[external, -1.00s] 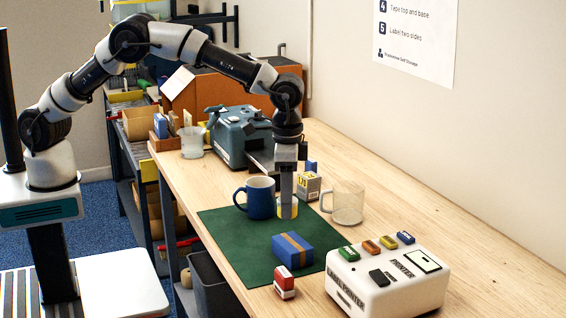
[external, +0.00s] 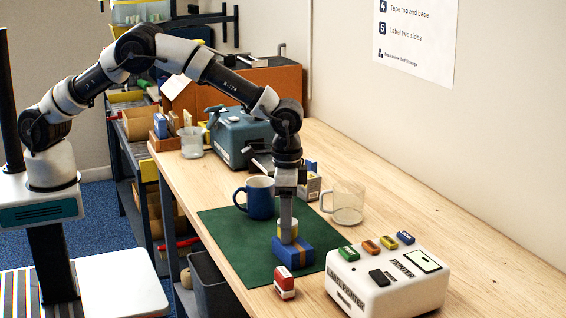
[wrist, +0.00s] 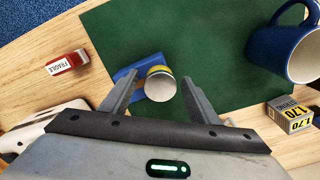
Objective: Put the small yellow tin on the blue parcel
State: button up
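The small yellow tin (external: 295,229) stands upright on the blue parcel (external: 305,250), which has a brown tape band and lies on the green mat. In the wrist view the tin (wrist: 160,85) shows its pale round top between my fingers, with the parcel (wrist: 126,74) partly hidden under it. My gripper (external: 287,238) points straight down, with its fingertips low around the tin, close to the parcel's top. In the wrist view my gripper (wrist: 160,80) has its fingers spread wider than the tin, with a narrow gap on each side.
A blue mug (external: 260,199) stands on the green mat (external: 232,228). A clear mug (external: 348,203) and a small box (external: 313,185) are behind. A red stamp (external: 285,283) and a white label printer (external: 388,280) are near the front. The teal machine (external: 235,135) stands further back.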

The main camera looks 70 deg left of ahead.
notch_tip(320, 180, up, 12)
jog(key=shift+r, duration=0.2)
dwell(0.5)
